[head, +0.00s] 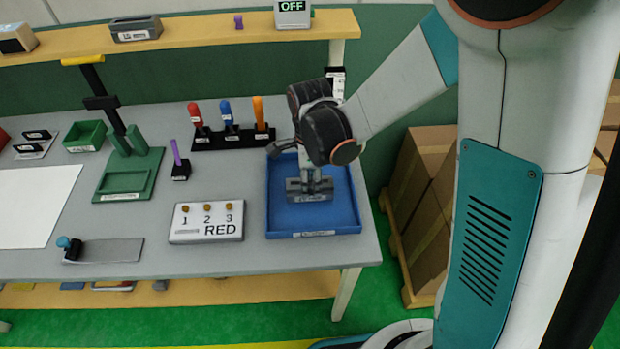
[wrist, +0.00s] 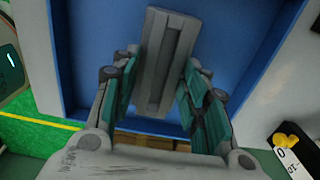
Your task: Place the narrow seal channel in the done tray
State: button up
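The narrow seal channel (wrist: 160,68) is a grey bar with a long slot. In the head view it (head: 296,194) lies level at the middle of the blue tray (head: 357,209), low over the floor; I cannot tell whether it touches the floor. My gripper (head: 311,183) points down into the tray. In the wrist view its two fingers (wrist: 160,58) flank the channel's long sides, with the tips close against them, so it looks shut on the channel. The fingers hide part of the channel in the head view. The tray's front label is too small to read.
Left of the tray stands a "1 2 3 RED" panel (head: 206,222). Behind it is a black rack (head: 235,138) with red, blue and orange handles. A green fixture (head: 128,175) and a purple-handled piece (head: 180,163) stand farther left. Boxes (head: 425,190) stand right of the table.

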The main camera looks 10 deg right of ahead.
dwell(0.3)
notch_tip(320, 180, up, 12)
jog(key=p, duration=0.3)
jog(key=shift+r+p, duration=0.15)
jog(key=shift+p, duration=0.15)
dwell(0.3)
jog(key=s+d+f+b, duration=0.2)
jog(key=d+f+b, duration=0.15)
jog(key=d, duration=0.25)
jog(key=s+d+r+n+t+b, duration=0.1)
jog(key=s+d+r+n+t, duration=0.6)
jog(key=n, duration=1.1)
jog(key=shift+s+d+r, duration=0.6)
jog(key=shift+s+r, duration=1)
jog(key=shift+s, duration=0.25)
